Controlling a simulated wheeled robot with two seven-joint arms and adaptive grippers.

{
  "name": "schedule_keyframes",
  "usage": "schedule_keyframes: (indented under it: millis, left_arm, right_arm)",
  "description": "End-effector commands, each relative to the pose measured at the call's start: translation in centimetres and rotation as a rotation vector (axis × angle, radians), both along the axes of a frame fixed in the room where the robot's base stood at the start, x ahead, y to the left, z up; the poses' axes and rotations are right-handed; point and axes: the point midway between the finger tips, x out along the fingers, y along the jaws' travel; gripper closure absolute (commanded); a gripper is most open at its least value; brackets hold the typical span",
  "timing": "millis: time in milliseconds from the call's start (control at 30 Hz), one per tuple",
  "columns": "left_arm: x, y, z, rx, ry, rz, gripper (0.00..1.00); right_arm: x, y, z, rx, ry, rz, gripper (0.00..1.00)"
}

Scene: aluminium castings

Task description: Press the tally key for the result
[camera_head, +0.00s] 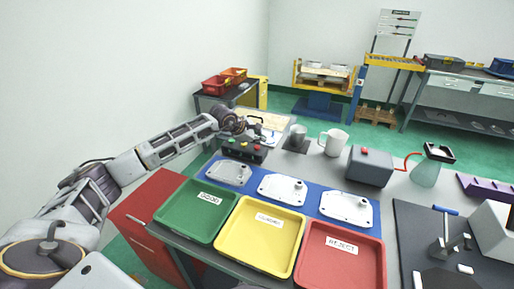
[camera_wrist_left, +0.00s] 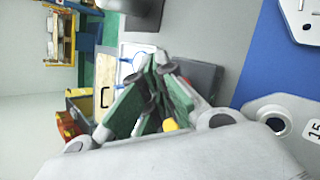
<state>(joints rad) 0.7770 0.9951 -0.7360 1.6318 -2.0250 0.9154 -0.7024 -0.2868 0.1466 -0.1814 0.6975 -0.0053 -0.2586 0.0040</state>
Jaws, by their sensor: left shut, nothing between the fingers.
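The tally box (camera_head: 243,150) is a small dark box with green, yellow and red keys on top, at the left end of the blue mat. My left gripper (camera_head: 259,131) is shut and empty, just above and behind this box in the head view. I cannot tell whether a fingertip touches a key. Three grey castings (camera_head: 229,173), (camera_head: 282,188), (camera_head: 346,208) lie on the blue mat. My right gripper is not in view.
Green (camera_head: 192,226), yellow (camera_head: 245,254) and red (camera_head: 325,266) labelled trays stand along the front. Behind the mat are a grey cup (camera_head: 298,134), a white jug (camera_head: 334,141) and a grey box with a red button (camera_head: 369,168). A clipboard (camera_wrist_left: 107,79) lies beyond the gripper.

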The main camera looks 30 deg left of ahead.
Motion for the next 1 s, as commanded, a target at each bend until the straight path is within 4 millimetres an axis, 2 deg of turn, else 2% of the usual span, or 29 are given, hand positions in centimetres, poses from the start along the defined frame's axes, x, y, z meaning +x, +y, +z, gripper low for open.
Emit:
schedule_keyframes:
  millis: [700,1000]
  left_arm:
    - [0.0,0.0,4.3,0.0,-0.001,0.001,1.0]
    - [0.0,0.0,5.0,0.0,-0.001,0.001,1.0]
  right_arm:
    - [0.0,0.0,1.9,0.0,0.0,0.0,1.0]
    - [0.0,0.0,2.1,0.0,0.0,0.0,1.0]
